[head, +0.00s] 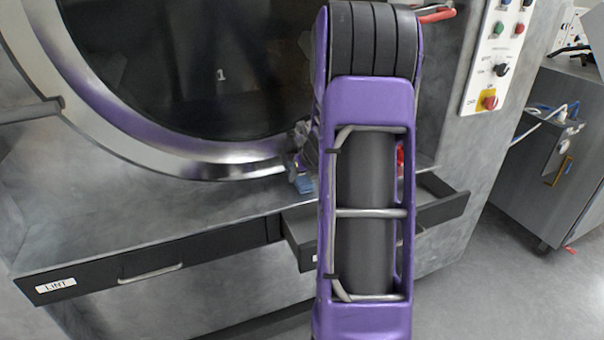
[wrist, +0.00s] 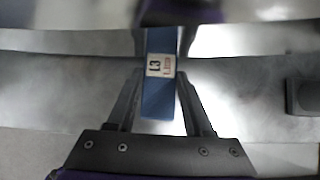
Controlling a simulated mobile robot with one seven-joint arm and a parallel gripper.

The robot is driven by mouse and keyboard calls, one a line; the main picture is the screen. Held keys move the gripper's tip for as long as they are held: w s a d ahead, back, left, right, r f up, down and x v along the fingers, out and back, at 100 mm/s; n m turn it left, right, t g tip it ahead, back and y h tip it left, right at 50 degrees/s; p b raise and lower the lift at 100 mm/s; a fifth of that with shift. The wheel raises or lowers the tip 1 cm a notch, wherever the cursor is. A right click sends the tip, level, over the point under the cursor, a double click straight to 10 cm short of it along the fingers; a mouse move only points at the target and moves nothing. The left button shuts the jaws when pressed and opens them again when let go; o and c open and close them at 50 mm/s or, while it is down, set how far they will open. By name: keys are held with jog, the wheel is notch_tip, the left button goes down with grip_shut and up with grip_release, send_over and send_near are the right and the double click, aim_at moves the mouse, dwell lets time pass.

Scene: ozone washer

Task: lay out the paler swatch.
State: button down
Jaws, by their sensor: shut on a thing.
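A blue swatch (wrist: 158,98) with a small white printed label hangs between the fingers of my gripper (wrist: 160,78) in the wrist view. My gripper is shut on it. In the head view, a small light-blue piece of the swatch (head: 303,184) shows low beside my arm, just above the ledge of the washer. Most of my gripper is hidden there behind my purple arm. I see no second swatch to compare shades with.
The washer's round door (head: 210,165) stands behind my arm. The grey ledge (head: 130,225) is bare left of the arm. A drawer (head: 440,207) stands pulled out, partly hidden. The LINT drawer (head: 100,275) is at left. A control panel (head: 500,55) is at upper right.

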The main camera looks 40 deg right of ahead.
jog(key=shift+f, duration=0.15)
jog(key=shift+f, duration=0.15)
jog(key=shift+c, duration=1.5)
grip_release()
jog(key=shift+r, duration=0.4)
jog(key=p+v, duration=0.3)
jog(key=v, duration=0.9)
jog(key=shift+f, duration=0.15)
jog(key=shift+a, duration=0.1)
